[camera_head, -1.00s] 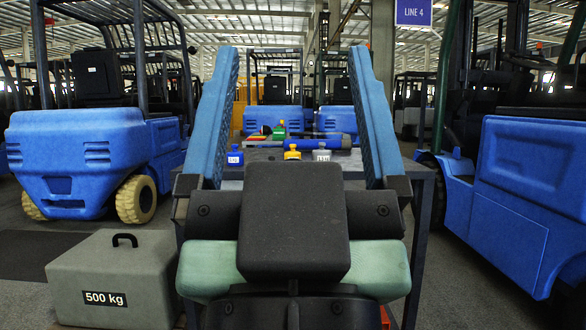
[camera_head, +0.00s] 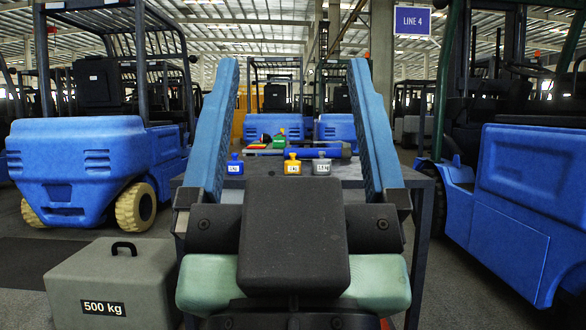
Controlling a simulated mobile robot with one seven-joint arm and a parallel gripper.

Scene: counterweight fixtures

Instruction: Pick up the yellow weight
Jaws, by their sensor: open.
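The yellow weight (camera_head: 293,165) stands upright on the dark table (camera_head: 345,170), with a knob on top and a white label on its front. It appears between the fingers of my gripper (camera_head: 293,66), nearer the middle of the gap. My gripper is open wide, with its two long blue fingers far apart and nothing seen held between them. The yellow weight looks apart from both fingers. My gripper's dark body hides the near part of the table.
A blue weight (camera_head: 235,166) stands left of the yellow one and a grey weight (camera_head: 322,167) close on its right. A green weight (camera_head: 279,142) is behind. A grey 500 kg block (camera_head: 115,280) sits on the floor at left. Blue forklifts (camera_head: 85,165) flank the table.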

